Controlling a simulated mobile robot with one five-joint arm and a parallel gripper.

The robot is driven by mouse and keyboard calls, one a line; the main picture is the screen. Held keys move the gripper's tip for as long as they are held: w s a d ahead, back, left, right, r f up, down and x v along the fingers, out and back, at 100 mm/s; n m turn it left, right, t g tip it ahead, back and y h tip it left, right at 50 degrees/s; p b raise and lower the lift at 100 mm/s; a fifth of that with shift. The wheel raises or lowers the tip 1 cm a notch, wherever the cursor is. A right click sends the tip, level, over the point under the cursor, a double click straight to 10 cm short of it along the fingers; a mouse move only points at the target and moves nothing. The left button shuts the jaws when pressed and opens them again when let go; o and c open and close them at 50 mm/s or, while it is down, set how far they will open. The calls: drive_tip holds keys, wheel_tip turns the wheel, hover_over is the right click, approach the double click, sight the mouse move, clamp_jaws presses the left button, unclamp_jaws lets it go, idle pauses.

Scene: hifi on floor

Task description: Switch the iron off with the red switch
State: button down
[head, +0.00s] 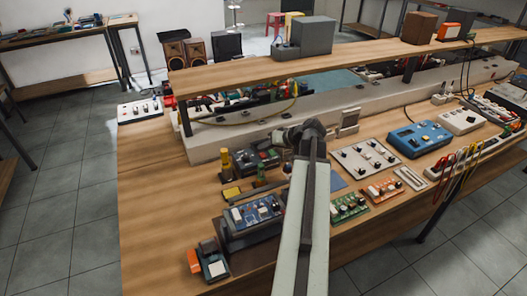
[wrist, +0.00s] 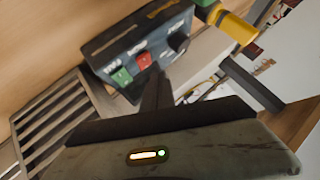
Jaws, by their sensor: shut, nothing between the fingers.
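A dark control box (wrist: 120,40) fills the upper part of the wrist view. Its face carries a red switch (wrist: 143,60), a green switch (wrist: 122,76) and a black knob (wrist: 178,42), with small white labels too blurred to read. The box (head: 262,160) also shows in the head view, on the workbench just left of my gripper. My gripper (head: 281,136) is shut and empty; its dark fingers (wrist: 156,88) point at the box, close below the red switch. I cannot tell whether they touch it. No iron can be made out with certainty.
A yellow-and-green handle (wrist: 232,27) stands beside the box. A slatted grey piece (wrist: 50,125) lies to the left in the wrist view. A blue panel (head: 255,215), a white panel (head: 364,157) and a blue meter (head: 420,137) crowd the bench.

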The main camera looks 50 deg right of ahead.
sight(265, 156)
drive_tip(key=r+p, duration=0.5)
drive_tip(key=shift+s+a+r, duration=0.1)
drive_tip(key=shift+s+a, duration=0.05)
drive_tip(key=shift+s, duration=0.15)
idle(0.5)
